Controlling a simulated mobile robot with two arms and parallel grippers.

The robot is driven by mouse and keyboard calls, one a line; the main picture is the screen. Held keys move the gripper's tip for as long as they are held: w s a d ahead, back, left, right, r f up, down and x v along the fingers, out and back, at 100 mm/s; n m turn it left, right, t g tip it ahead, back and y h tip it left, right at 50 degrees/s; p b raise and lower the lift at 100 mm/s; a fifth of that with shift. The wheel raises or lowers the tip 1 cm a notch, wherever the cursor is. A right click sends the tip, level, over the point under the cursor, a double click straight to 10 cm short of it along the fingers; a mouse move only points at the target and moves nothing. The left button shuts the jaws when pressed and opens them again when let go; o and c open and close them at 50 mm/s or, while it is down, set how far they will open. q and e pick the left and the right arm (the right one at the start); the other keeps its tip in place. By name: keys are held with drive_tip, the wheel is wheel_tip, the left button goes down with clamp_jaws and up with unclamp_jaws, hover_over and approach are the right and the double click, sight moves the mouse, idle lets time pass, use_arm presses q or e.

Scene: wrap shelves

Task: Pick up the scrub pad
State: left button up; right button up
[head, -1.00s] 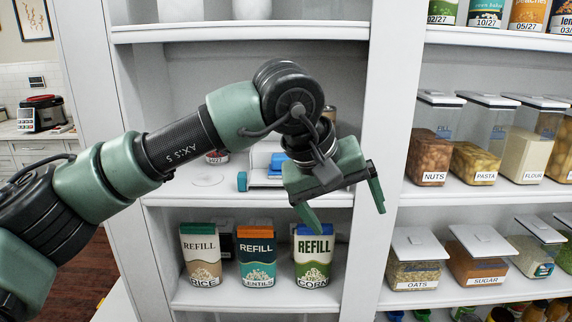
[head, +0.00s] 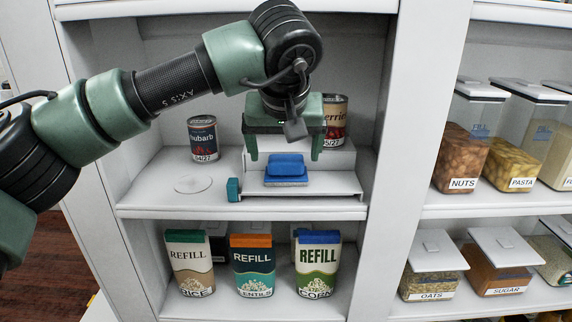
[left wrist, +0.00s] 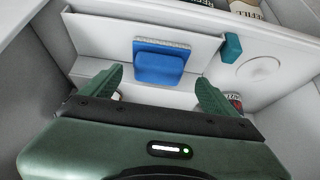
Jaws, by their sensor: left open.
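The scrub pad (head: 286,169) is blue with a grey layer and lies on the lower step of a white stepped stand (head: 335,184) on the middle shelf. It also shows in the left wrist view (left wrist: 158,64), beyond the fingertips. My left gripper (head: 284,154) is open and empty. It points down just above and behind the pad, with one finger to each side in the head view. In the left wrist view the open fingers (left wrist: 159,80) are apart from the pad. My right gripper is not in view.
A teal block (head: 234,189) sits at the stand's left end. A rhubarb can (head: 203,138) stands at left, and another can (head: 337,118) stands behind at right. Refill boxes (head: 253,265) fill the shelf below. A white upright (head: 425,130) borders the bay.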

sight(286, 157)
use_arm(q)
drive_tip(key=x, duration=0.1)
drive_tip(key=p+x, duration=0.1)
drive_tip(key=x, duration=0.1)
drive_tip(key=shift+w+d+r, duration=0.15)
drive_tip(key=shift+w, duration=0.15)
drive_tip(key=shift+w+f, duration=0.35)
drive_tip(key=shift+f, duration=0.2)
drive_tip(key=shift+s, duration=0.1)
drive_tip(key=c, duration=1.4)
drive_tip(key=shift+c, duration=0.4)
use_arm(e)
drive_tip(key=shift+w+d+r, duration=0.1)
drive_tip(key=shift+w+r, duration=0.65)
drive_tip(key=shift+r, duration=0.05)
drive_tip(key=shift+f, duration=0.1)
